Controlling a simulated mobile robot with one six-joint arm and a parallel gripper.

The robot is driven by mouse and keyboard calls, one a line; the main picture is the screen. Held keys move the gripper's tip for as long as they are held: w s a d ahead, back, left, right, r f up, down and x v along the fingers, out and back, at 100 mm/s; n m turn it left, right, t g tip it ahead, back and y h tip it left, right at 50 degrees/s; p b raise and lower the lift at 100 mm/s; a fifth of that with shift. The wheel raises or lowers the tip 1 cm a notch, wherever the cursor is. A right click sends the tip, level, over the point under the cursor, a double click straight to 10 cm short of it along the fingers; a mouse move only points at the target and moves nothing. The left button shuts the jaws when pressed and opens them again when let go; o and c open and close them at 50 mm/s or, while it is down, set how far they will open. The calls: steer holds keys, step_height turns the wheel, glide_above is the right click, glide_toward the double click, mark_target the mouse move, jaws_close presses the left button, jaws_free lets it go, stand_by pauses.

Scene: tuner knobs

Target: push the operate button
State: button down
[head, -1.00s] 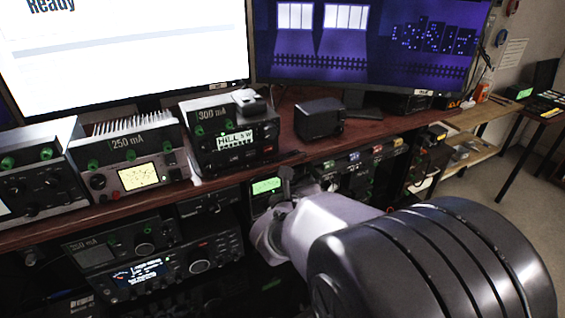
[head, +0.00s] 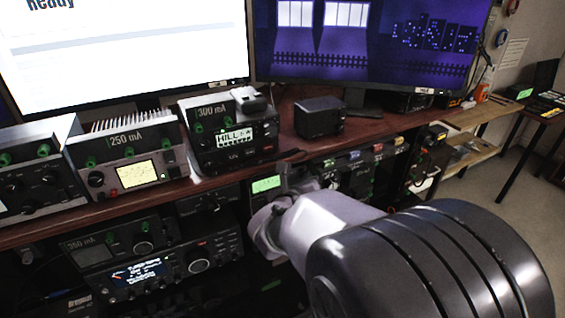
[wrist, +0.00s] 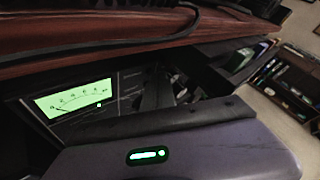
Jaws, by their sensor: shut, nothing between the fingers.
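A device with a lit green meter (head: 266,185) sits under the wooden desk, behind my gripper. Its meter face also shows in the wrist view (wrist: 74,98), at the left, with a small white light at its lower edge. My gripper (head: 286,180) is shut and empty, in front of the right side of this device. In the wrist view its dark fingers (wrist: 158,92) point at the front panel, just right of the meter. No button marked operate can be read; the panel near the fingertips is dark and partly hidden. I cannot tell whether the fingers touch it.
The desk edge (wrist: 130,58) runs close above my gripper. Radio units with green knobs stand on the desk, including the one labelled 300 mA (head: 230,135). A radio with a lit screen (head: 142,273) is lower left. Open floor (head: 490,185) lies to the right.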

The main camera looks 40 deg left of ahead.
steer(key=shift+a, duration=0.1)
stand_by(0.3)
steer(key=s+d, duration=0.3)
steer(key=d, duration=0.3)
steer(key=shift+d+b, duration=0.15)
steer(key=shift+b, duration=0.25)
stand_by(0.4)
